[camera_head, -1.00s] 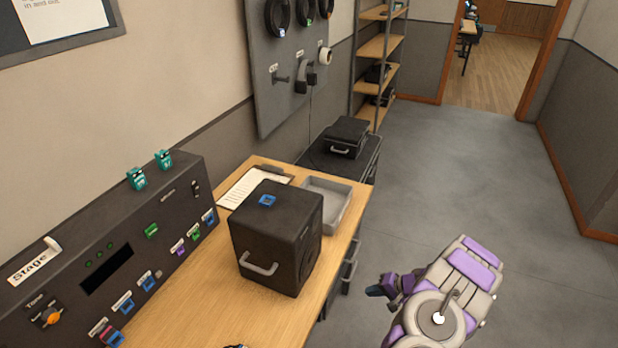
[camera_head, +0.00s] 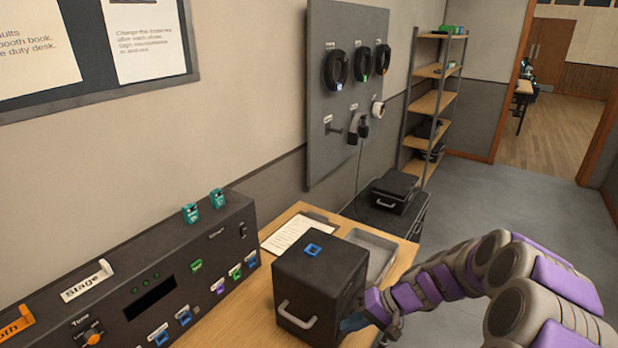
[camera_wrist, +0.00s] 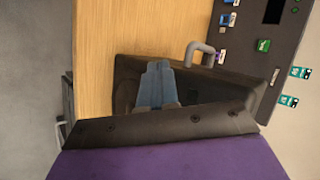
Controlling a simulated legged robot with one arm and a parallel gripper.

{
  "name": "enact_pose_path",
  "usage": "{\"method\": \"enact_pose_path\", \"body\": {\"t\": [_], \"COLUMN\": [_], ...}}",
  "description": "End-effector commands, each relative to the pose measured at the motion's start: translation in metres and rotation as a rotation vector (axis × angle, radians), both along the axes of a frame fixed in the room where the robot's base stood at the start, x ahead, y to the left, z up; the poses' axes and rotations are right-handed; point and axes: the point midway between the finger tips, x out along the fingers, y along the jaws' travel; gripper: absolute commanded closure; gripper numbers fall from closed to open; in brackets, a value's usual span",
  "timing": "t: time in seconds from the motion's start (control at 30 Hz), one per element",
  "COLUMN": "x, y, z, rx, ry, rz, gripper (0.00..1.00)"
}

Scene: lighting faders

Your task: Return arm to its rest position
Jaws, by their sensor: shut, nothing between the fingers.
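My gripper (camera_wrist: 157,85) shows in the wrist view with its blue-grey fingers together and nothing between them. In the head view my arm reaches in from the lower right, and my gripper (camera_head: 355,322) is partly hidden at the right side of a black speaker box (camera_head: 318,276). In the wrist view the box (camera_wrist: 205,84) lies behind the fingers; I cannot tell whether they touch it. A blue square piece (camera_head: 313,249) sits on top of the box. The black fader console (camera_head: 150,290) stands to the left, with several coloured fader caps.
The wooden desk (camera_head: 245,325) carries the box, a clipboard (camera_head: 290,235) and a grey tray (camera_head: 383,256). A black case (camera_head: 393,190) lies beyond the desk. A shelf rack (camera_head: 432,103) and a pegboard (camera_head: 330,70) stand along the wall. Open floor (camera_head: 480,200) lies to the right.

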Motion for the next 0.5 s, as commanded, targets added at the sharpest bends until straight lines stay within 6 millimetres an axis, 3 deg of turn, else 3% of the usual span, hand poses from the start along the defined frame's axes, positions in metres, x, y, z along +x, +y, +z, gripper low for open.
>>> {"method": "enact_pose_path", "body": {"t": [0.23, 0.5], "x": [-0.063, -0.145], "y": [0.03, 0.037], "z": [0.052, 0.088], "rx": [-0.111, -0.287], "ry": [0.023, 0.066], "rz": [0.129, 0.226], "gripper": [1.0, 1.0]}}
